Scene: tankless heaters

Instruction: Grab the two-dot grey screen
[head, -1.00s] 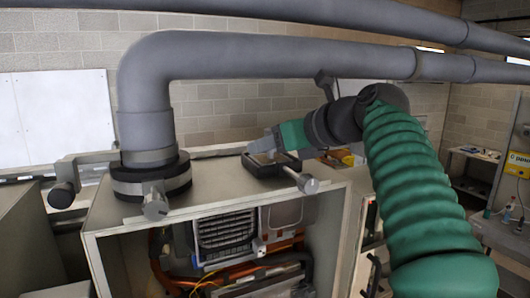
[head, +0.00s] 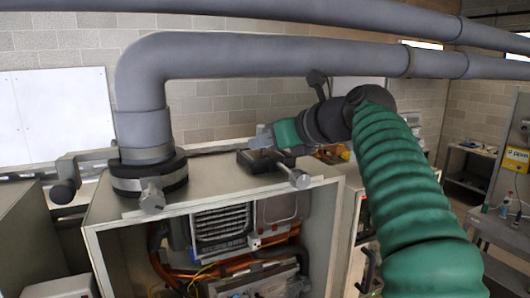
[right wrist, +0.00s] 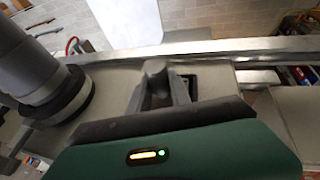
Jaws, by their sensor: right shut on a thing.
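My right gripper (head: 262,150) reaches in from the right above the heater cabinet, its fingers down at a small dark open tray (head: 252,168). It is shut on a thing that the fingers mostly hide. I cannot make out two dots or a screen face, so I cannot confirm that this is the grey screen. In the right wrist view the grey fingers (right wrist: 163,92) are close together over the cabinet top, with part of the dark tray (right wrist: 190,80) showing beside them. My left gripper is not in view.
The cabinet top (head: 215,180) carries a thick grey pipe (head: 143,110) at left that bends right across the back. The cabinet front is open, showing a finned unit (head: 220,228) and copper pipes.

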